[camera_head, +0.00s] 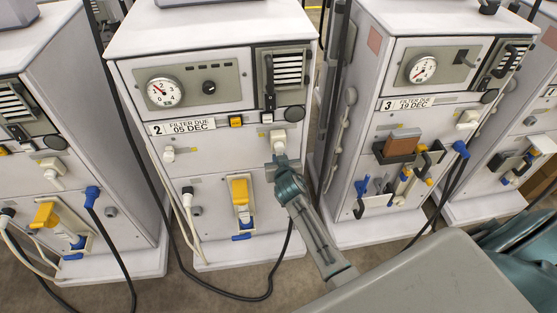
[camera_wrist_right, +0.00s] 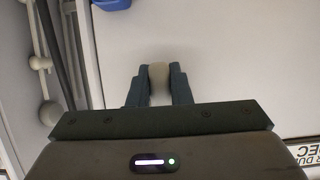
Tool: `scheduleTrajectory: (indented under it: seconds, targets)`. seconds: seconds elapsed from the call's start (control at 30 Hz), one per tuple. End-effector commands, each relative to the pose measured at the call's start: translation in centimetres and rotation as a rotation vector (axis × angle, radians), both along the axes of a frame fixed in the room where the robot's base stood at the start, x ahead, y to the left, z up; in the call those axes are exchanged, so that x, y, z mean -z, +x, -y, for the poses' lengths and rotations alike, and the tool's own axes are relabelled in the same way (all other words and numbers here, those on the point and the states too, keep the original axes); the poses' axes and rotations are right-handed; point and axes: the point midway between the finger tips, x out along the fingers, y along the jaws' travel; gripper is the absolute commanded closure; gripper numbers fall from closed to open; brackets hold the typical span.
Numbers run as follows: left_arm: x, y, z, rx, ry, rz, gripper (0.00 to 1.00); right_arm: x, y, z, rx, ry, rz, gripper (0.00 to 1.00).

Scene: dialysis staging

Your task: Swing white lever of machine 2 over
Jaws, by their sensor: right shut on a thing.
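Machine 2 (camera_head: 215,130) stands in the middle of the head view, with a label reading "2 FILTER DUE 05 DEC" (camera_head: 182,127). The white lever (camera_head: 278,136) is on the right part of its front, below the label's height. My right gripper (camera_head: 280,162) is at the lever's lower end. In the right wrist view the gripper (camera_wrist_right: 158,88) is shut with a pale piece (camera_wrist_right: 159,76) between its fingers, which looks like the white lever. The fingers hide part of it. My left gripper is in neither view.
Machine 3 (camera_head: 405,105) stands to the right, with a brown block (camera_head: 401,145) on its front. Another machine (camera_head: 120,110) stands at the left. A yellow handle (camera_head: 239,189) sits left of my right gripper. Dark hoses hang down to the floor.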

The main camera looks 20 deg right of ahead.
Motion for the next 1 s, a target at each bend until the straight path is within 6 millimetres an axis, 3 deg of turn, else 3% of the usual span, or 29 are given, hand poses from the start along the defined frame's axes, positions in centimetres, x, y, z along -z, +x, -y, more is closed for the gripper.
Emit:
scheduleTrajectory:
  seconds: [0.37, 0.4, 0.5, 0.83, 1.0]
  targets:
    - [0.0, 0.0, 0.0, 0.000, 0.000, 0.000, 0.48, 0.1, -0.1, 0.1, 0.001, -0.008, -0.005, 1.00]
    - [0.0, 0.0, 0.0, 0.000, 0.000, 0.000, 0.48, 0.1, -0.1, 0.1, 0.001, -0.008, -0.005, 0.80]
    - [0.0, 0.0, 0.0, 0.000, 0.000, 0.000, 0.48, 0.1, -0.1, 0.1, 0.001, -0.008, -0.005, 0.60]
    - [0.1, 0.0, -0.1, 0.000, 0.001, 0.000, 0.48, 0.0, -0.2, 0.0, 0.000, -0.006, -0.003, 0.60]
    - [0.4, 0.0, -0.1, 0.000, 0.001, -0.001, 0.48, -0.5, -1.8, -0.5, 0.000, -0.005, -0.002, 0.60]
